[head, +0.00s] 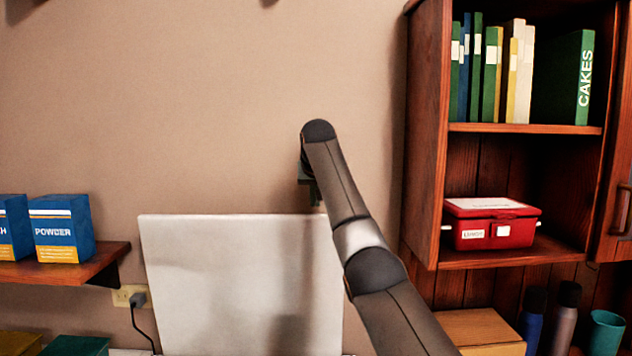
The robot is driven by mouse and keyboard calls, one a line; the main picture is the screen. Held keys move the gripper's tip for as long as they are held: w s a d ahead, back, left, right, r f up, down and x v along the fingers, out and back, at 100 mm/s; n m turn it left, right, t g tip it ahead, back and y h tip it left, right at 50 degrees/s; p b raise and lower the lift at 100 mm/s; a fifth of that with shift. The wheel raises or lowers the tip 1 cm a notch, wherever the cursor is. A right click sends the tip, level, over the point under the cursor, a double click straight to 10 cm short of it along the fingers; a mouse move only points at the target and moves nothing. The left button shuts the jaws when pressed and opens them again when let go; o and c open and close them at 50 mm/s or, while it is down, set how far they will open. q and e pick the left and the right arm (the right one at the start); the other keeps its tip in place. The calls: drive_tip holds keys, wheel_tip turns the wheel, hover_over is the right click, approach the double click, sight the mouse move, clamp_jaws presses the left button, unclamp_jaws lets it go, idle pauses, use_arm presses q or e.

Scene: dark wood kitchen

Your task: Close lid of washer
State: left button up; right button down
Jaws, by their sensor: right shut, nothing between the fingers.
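The washer lid (225,285) is a flat white panel standing raised, near upright, in front of the beige wall. The washer's body is below the picture and hardly shows. My right arm reaches up from the lower right, across the lid's right edge. Its gripper (313,190) is small and dark, partly hidden behind my wrist, and points down by the lid's top edge near the right corner. It is shut and empty. I cannot tell whether it touches the lid or whether it is in front of or behind it. My left gripper is out of view.
A wooden shelf (75,268) with blue powder boxes (62,228) is at left, above an outlet (130,296) with a plugged cord. At right, a wooden cabinet (428,130) holds books and a red lunch box (490,226). Bottles (566,310) stand below. The wall above the lid is clear.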

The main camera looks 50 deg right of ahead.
drive_tip(key=shift+s+a+f, duration=0.2)
drive_tip(key=shift+s+a, duration=0.4)
drive_tip(key=shift+a, duration=0.1)
drive_tip(key=shift+s+a+f, duration=0.2)
drive_tip(key=shift+s+a, duration=0.35)
drive_tip(key=shift+a, duration=0.1)
drive_tip(key=shift+f, duration=0.1)
